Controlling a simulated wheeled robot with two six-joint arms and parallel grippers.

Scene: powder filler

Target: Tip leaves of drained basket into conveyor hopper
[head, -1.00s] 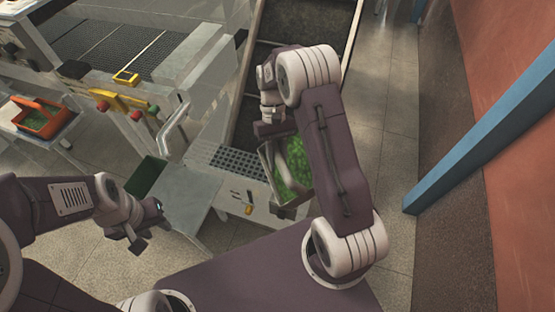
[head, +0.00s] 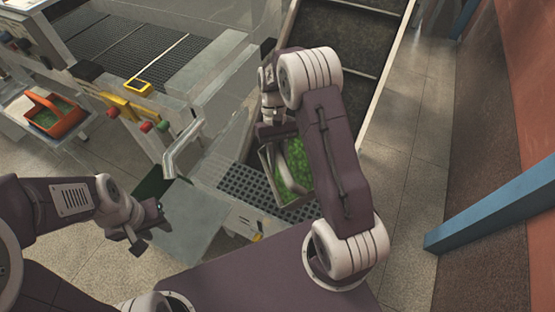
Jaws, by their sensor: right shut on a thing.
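A metal basket (head: 268,180) with green leaves (head: 294,168) hangs upright from my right gripper (head: 272,132), which is shut on it; the fingertips are partly hidden by the arm. The basket is over or just above a dark perforated grate (head: 240,186). Behind it a dark inclined conveyor (head: 342,55) with cross cleats rises away; its hopper end is largely hidden by my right arm. My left gripper (head: 137,236) is empty, at the lower left, beside a grey metal table; I cannot tell how far its jaws are apart.
An orange basket (head: 58,118) with green leaves stands on a tray at the left. A washing machine with yellow parts and a bent metal pipe (head: 184,148) stands left of the grate. A blue beam (head: 490,212) and reddish wall are at right, with free floor before them.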

